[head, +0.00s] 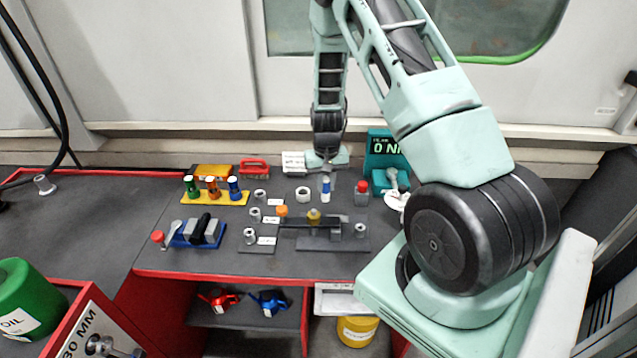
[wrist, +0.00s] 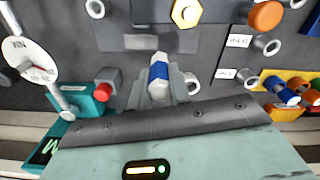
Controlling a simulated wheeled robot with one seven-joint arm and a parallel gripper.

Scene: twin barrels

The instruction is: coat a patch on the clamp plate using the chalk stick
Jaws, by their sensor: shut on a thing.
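The chalk stick, white with a blue band, is upright in the head view (head: 326,189) and points away from my palm in the wrist view (wrist: 159,72). My gripper (wrist: 160,84) is shut on it, with grey fingers on both sides. In the head view my gripper (head: 327,170) is above the back part of the bench. The clamp plate (head: 325,243) is dark grey, with a dark bar and a yellow hex nut (head: 313,216) on it. In the wrist view the plate (wrist: 205,42) lies beyond the stick's tip. A lighter grey rectangle (wrist: 137,42) shows there. I cannot tell whether the tip touches anything.
A grey block with a red top (head: 361,192) and a teal gauge box (head: 385,160) stand right of my gripper. Several grey rings and labels lie left. A yellow rack (head: 215,198) holds coloured cylinders. A blue vise (head: 198,232) sits at front left. The far-left bench is mostly clear.

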